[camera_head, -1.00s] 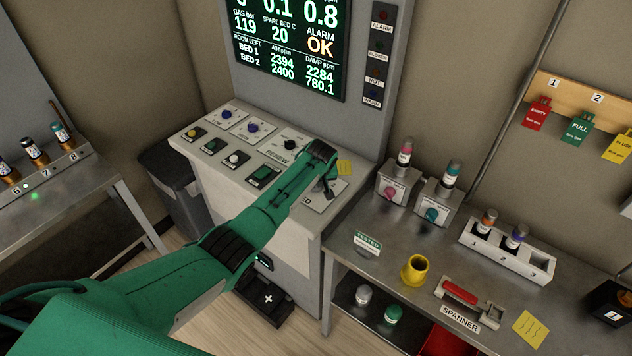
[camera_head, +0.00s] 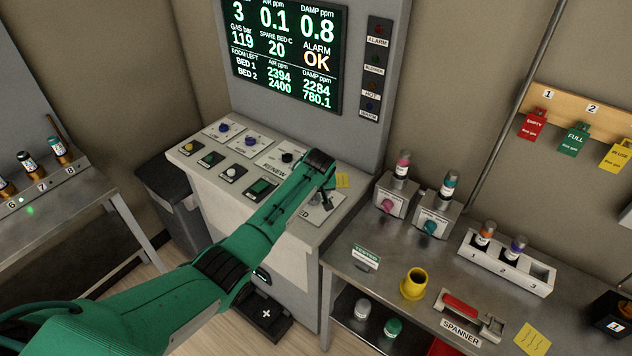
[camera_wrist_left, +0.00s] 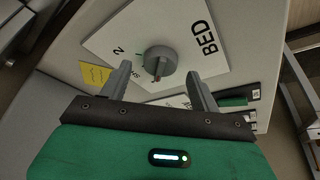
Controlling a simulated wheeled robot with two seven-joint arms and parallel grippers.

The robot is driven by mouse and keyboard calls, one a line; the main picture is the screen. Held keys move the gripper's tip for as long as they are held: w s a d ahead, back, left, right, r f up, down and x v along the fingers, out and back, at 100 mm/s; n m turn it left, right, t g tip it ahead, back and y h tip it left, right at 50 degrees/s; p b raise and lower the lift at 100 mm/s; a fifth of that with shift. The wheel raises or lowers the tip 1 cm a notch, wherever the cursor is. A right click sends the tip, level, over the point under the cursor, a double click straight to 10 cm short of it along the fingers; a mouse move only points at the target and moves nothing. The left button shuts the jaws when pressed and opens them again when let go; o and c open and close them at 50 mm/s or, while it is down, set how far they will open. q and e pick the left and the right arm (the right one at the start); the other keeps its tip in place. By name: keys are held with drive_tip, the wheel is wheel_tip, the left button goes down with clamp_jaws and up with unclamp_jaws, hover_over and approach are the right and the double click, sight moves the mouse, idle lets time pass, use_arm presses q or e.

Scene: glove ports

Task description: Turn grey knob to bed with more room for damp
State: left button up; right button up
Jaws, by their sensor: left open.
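The grey knob (camera_wrist_left: 160,60) stands on a white plate (camera_wrist_left: 110,42) marked BED, with a 2 and another partly hidden mark. In the head view my left gripper (camera_head: 326,196) hangs over the BED plate (camera_head: 318,216) and hides most of the knob. The display (camera_head: 283,55) reads room left for damp: BED 1 2284, BED 2 780.1. My right gripper is out of view.
Other knobs and buttons sit on the console (camera_head: 225,165) left of my arm. A yellow note (camera_head: 342,180) lies beside the plate. A steel bench (camera_head: 400,265) on the right holds bottles, a yellow cup (camera_head: 414,284) and a red-handled spanner (camera_head: 470,312).

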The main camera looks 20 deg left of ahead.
use_arm(q)
drive_tip(key=b+v, duration=0.3)
drive_tip(key=v, duration=0.8)
drive_tip(key=shift+r, duration=0.2)
drive_tip(key=shift+s, duration=0.15)
